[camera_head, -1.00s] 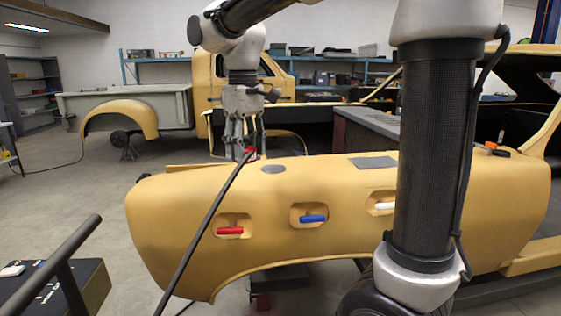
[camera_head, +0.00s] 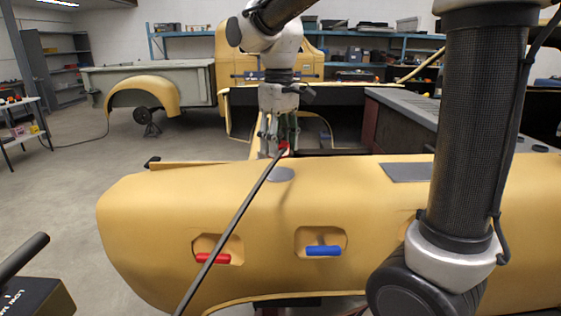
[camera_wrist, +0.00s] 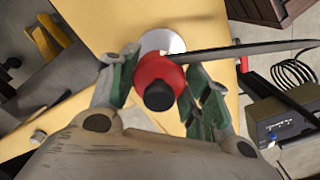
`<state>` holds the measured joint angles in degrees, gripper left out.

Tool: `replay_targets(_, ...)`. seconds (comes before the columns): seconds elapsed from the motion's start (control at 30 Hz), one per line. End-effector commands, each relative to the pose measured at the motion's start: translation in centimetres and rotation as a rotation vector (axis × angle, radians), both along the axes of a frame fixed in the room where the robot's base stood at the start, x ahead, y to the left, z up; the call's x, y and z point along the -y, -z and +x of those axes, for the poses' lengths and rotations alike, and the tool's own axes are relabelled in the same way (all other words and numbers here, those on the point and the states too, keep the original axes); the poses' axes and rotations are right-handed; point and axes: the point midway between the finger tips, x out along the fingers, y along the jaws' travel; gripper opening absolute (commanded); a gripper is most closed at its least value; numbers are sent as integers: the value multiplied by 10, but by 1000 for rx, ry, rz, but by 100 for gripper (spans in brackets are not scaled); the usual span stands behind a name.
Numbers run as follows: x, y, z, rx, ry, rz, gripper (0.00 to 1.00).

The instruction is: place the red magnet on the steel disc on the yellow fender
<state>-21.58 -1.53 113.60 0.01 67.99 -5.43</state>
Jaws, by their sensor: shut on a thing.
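The red magnet (camera_wrist: 157,73) with a black knob is between the fingers of my gripper (camera_wrist: 160,88), which is shut on it; a little of the red magnet also shows in the head view (camera_head: 283,148). The steel disc (camera_head: 281,174) is a grey round patch on top of the yellow fender (camera_head: 160,215). In the wrist view the bright disc (camera_wrist: 162,41) shows just beyond the magnet and is partly hidden by it. I cannot tell how large the gap between magnet and disc is. My gripper also shows in the head view (camera_head: 279,140), near the fender's far edge.
A thin dark rod (camera_head: 232,232) crosses in front of the fender and ends near the magnet. A grey rectangular patch (camera_head: 408,171) lies on the fender, right of the disc. Red (camera_head: 213,258) and blue (camera_head: 323,251) handles sit in recesses in the fender's side.

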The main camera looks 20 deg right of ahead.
Motion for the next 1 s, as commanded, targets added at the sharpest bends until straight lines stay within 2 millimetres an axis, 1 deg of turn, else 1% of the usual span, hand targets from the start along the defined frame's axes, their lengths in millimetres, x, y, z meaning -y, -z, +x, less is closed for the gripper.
replay_targets(0.13, 0, 15, 0, 0, 0, 0, 15)
replay_targets(0.33, 0, 43, 0, -1, 0, 0, 15)
replay_targets(0.4, 0, 46, 0, 2, 0, 0, 15)
replay_targets(0.73, 0, 49, 0, 1, 0, 0, 15)
replay_targets(0.77, 0, 50, 0, 1, 0, 0, 50)
replay_targets(0.8, 0, 49, 0, 1, 0, 0, 57)
replay_targets(0.87, 0, 49, 0, 1, 0, 0, 68)
replay_targets(1.0, 0, 49, 0, 1, 0, 0, 69)
